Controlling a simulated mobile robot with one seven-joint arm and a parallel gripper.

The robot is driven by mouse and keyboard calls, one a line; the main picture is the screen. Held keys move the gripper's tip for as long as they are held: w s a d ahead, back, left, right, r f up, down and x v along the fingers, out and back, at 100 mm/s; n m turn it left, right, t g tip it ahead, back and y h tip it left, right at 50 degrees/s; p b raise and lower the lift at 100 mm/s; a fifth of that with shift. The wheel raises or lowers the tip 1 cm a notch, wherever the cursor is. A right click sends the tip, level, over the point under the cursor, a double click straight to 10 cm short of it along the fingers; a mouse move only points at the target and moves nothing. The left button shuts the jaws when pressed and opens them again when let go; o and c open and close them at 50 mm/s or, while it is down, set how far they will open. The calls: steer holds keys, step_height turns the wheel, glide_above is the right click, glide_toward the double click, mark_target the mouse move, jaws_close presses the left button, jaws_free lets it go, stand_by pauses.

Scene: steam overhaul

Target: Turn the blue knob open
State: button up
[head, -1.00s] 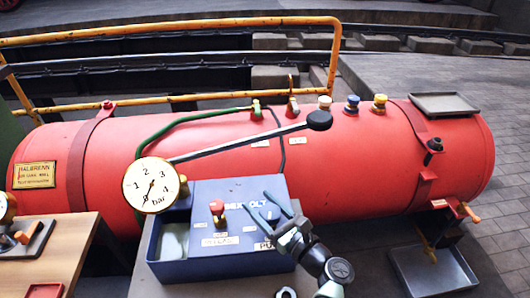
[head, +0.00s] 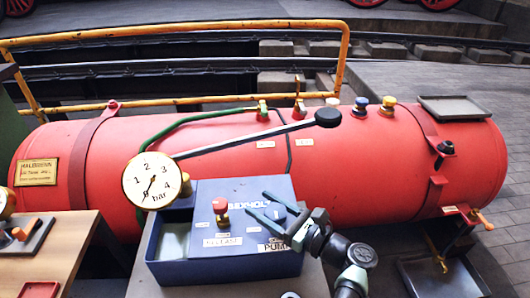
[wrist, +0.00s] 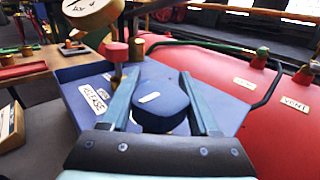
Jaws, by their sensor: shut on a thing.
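The blue knob (wrist: 160,97) is round with a short white mark on top, and stands on the blue pump box (head: 190,268). It also shows, partly hidden, in the head view (head: 293,208). My gripper (wrist: 160,95) reaches over the box from the right, with one finger on each side of the knob and shut on it. In the head view my gripper (head: 271,207) comes in over the PUMP label. The knob's underside is hidden.
A red-capped knob (head: 220,206) stands left on the box, near the RELEASE label. A pressure gauge (head: 152,181) and a long black-knobbed lever (head: 250,138) stand close by. Behind lies the red boiler (head: 95,160), with another blue knob (head: 360,105) on top.

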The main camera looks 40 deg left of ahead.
steer(key=o, duration=1.4)
steer(key=shift+d, duration=0.1)
steer(key=d, duration=0.4)
steer(key=w+d, duration=0.1)
steer(key=d, duration=0.3)
steer(key=d+p, duration=0.1)
steer(key=d, duration=0.3)
steer(key=shift+w+d, duration=0.15)
steer(key=shift+d, duration=0.15)
